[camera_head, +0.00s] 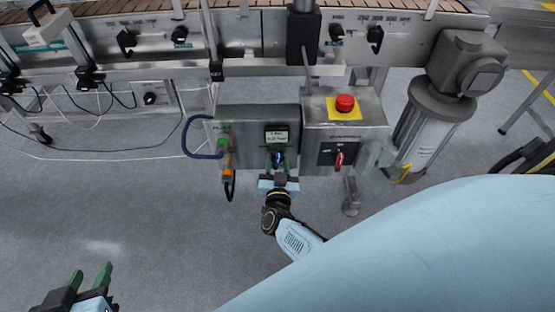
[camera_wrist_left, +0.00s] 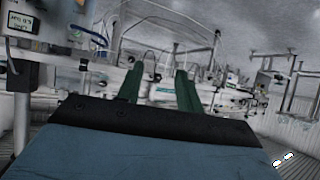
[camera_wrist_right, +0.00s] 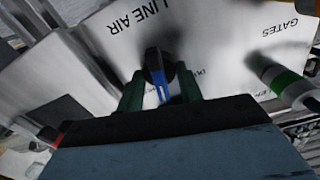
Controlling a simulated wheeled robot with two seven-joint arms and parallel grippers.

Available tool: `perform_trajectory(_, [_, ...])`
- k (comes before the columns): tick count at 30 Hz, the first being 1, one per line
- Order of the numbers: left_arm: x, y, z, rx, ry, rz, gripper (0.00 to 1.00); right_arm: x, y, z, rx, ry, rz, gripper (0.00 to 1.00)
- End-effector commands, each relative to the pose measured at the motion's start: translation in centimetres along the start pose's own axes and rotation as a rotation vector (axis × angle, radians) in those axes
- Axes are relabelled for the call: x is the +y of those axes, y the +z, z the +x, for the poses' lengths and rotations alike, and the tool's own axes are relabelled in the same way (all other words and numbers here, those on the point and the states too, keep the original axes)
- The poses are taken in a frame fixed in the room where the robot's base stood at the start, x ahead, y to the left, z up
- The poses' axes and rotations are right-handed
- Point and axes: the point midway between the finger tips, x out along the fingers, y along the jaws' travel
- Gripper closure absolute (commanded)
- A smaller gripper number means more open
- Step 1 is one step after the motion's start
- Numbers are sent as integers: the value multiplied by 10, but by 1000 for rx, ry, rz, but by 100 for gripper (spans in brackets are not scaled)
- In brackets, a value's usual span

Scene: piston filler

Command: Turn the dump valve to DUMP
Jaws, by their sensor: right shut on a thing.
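The dump valve appears as a black knob with a blue stripe (camera_wrist_right: 158,72) on a pale panel in the right wrist view. "LINE AIR" is printed beside it, and lettering starting "DU" is partly hidden by a finger. The blue stripe runs toward my gripper. In the head view the knob (camera_head: 278,157) sits below a small display. My right gripper (camera_head: 278,172) is shut on the knob, its green fingers (camera_wrist_right: 160,98) on either side. My left gripper (camera_head: 91,276) is open and empty at the lower left, over the floor; its fingers show in the left wrist view (camera_wrist_left: 158,90).
Right of the panel, a box carries a red emergency button (camera_head: 345,103) and a red-handled switch (camera_head: 340,159). A hose fitting with green and orange parts (camera_head: 226,150) hangs to the left. A conveyor (camera_head: 260,45) runs behind; a cylinder (camera_head: 428,125) stands at right. The left floor is clear.

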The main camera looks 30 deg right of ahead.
Motion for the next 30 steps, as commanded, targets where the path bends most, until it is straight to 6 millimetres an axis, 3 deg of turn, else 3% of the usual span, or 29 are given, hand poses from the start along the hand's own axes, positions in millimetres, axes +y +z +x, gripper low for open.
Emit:
perform_trajectory(6, [-8,39,-12,-231,-20,-4,64,-2,0,-1,-4,0,-206,87])
perform_trajectory(12, [-12,63,-24,-379,-31,-9,64,-2,0,-1,-3,0,-397,87])
perform_trajectory(21, [-16,85,-39,-515,-42,-15,64,-3,1,-1,-3,-1,-670,87])
perform_trajectory(30, [-18,94,-46,-572,-46,-18,64,-3,2,-1,-1,-1,-874,87])
